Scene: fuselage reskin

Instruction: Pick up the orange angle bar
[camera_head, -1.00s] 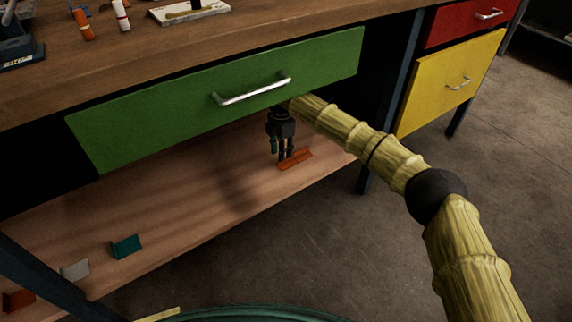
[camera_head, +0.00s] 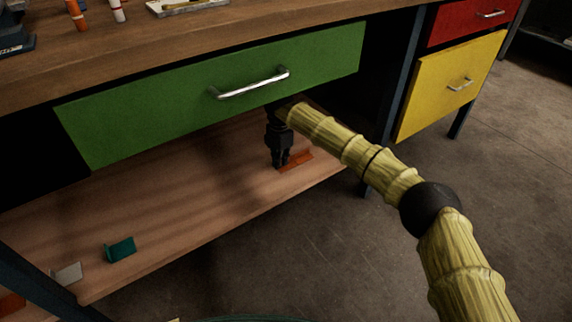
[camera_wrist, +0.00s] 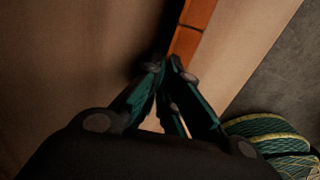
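The orange angle bar (camera_head: 297,161) lies on the wooden lower shelf under the green drawer, near the shelf's right end. My gripper (camera_head: 279,164) points down at the bar's left end, with its fingers close together. In the wrist view the orange angle bar (camera_wrist: 192,33) runs up from between the fingertips. My gripper (camera_wrist: 167,67) is closed to a narrow gap at the bar's near end, and appears shut on its thin wall. The fingertips hide that end of the bar. The bar still rests on the shelf.
The green drawer (camera_head: 220,95) hangs just above my gripper. A teal angle piece (camera_head: 120,249) and a grey one (camera_head: 68,272) lie at the shelf's left; an orange piece (camera_head: 10,303) is partly cut off. A dark table leg (camera_head: 392,100) stands to the right.

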